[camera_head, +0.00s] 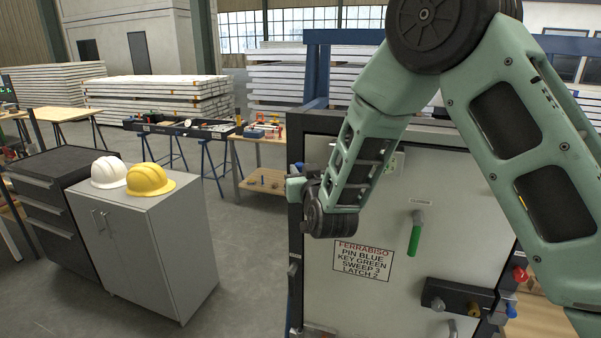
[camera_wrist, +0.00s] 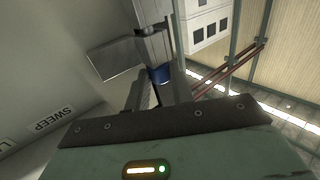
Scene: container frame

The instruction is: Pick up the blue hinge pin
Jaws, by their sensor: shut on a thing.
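A white panel door (camera_head: 350,215) in a dark frame carries a sign reading "PIN BLUE, KEY GREEN, SWEEP 3, LATCH 2". My arm reaches to the panel's upper left edge. My gripper (camera_head: 297,186) is there, small and partly hidden by my wrist. In the wrist view the blue hinge pin (camera_wrist: 160,75) shows as a short blue piece at the fingers of my gripper (camera_wrist: 152,88), which are shut on it. Most of the pin is hidden. The head view shows a small blue bit (camera_head: 299,166) at the same edge.
A green handle (camera_head: 415,235) hangs on the panel. A dark block (camera_head: 452,298) with knobs sits lower right, near a red knob (camera_head: 520,274) and a blue knob (camera_head: 511,310). A grey cabinet (camera_head: 150,245) with two hard hats stands left, with open floor between.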

